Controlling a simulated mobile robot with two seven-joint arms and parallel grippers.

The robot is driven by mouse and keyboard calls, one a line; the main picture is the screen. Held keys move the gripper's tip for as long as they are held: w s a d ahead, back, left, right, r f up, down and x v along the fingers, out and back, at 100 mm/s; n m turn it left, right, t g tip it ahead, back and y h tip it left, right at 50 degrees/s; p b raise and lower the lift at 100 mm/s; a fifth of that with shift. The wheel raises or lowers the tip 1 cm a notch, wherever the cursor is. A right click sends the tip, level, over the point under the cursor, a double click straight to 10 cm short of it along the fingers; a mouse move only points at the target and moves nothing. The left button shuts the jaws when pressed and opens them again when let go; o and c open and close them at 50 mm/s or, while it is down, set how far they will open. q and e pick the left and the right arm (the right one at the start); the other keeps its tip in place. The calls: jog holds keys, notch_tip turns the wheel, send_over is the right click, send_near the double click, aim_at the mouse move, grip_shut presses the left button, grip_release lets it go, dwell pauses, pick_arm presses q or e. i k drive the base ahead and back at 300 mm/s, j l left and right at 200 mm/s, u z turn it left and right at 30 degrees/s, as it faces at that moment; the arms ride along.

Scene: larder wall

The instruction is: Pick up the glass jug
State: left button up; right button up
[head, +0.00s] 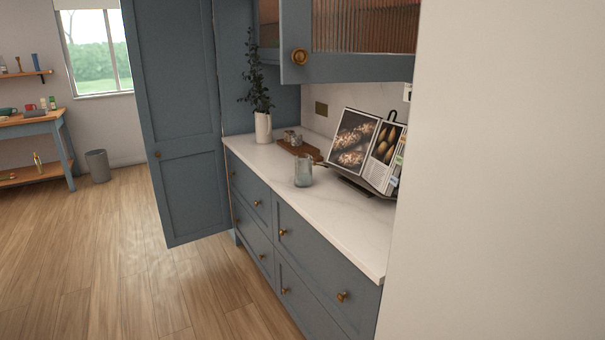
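The glass jug (303,172) is a clear, greyish vessel. It stands upright on the white marble-like worktop (335,215), near the middle of the counter and close to its front edge. Its handle cannot be made out at this size. Nothing stands in front of it. Neither of my grippers shows in the head view.
An open cookbook (366,148) on a stand is right of the jug. Behind are a wooden board (299,150) with small jars and a white vase (263,127) with dark foliage. A tall blue door (183,130) stands open at left. Wooden floor (120,270) is clear.

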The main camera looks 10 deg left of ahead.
aim_at(304, 171)
jog(key=i+j+z, duration=0.1)
jog(key=z, duration=0.3)
jog(key=i+j+z, duration=0.1)
jog(key=z, duration=0.35)
jog(key=i+j+z, duration=0.15)
jog(key=j, duration=0.2)
jog(key=j+z, duration=0.2)
jog(key=j, duration=0.15)
jog(key=i+j+z, duration=0.15)
jog(key=j, duration=0.25)
jog(key=i+j+z, duration=0.1)
jog(key=j, duration=0.6)
jog(key=i+j, duration=0.1)
jog(key=j, duration=0.65)
jog(key=j+z, duration=0.15)
jog(key=j, duration=0.55)
jog(key=i, duration=0.05)
